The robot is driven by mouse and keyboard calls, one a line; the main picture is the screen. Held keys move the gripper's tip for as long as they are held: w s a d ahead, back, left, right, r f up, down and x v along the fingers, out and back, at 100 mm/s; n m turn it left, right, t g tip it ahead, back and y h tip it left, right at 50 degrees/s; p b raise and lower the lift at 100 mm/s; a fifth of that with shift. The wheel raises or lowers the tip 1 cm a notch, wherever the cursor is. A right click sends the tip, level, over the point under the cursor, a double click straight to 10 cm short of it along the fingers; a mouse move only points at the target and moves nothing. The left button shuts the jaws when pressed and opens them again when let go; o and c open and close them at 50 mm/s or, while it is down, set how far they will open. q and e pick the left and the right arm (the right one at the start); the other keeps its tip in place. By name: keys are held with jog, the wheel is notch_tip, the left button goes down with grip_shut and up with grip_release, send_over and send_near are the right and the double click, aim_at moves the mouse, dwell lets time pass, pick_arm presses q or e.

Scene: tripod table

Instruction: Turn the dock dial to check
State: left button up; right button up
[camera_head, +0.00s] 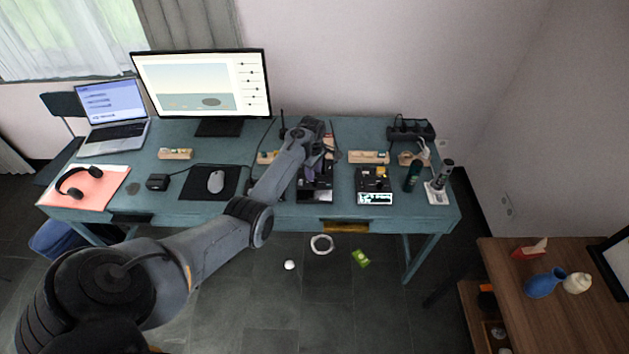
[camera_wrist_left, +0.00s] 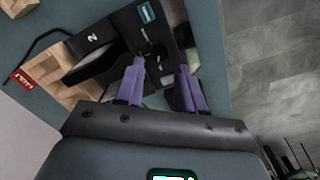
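A black dock (camera_head: 315,190) stands on the teal table under my left gripper. It also shows in the left wrist view (camera_wrist_left: 120,28), with a white number 2 and a teal label. A small dark part that may be its dial (camera_wrist_left: 157,50) lies just beyond the gap between my fingers; its setting is too small to read. My left gripper (camera_head: 316,163) points down over the dock. Its two purple fingers stand apart with nothing between them in the wrist view (camera_wrist_left: 162,78). Contact with the dock cannot be told. My right gripper is in neither view.
A second black dock (camera_head: 375,187) stands to the right, near a dark green bottle (camera_head: 412,176). A wooden block with a red FAULT tag (camera_wrist_left: 24,82) sits beside the first dock. A mouse (camera_head: 216,181), monitor (camera_head: 202,85) and laptop (camera_head: 113,118) are to the left.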

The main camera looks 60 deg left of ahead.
aim_at(315, 181)
pick_arm(q)
jog(key=shift+w+f+b, duration=0.15)
jog(key=shift+f+b, duration=0.5)
jog(key=shift+f, duration=1.7)
grip_shut()
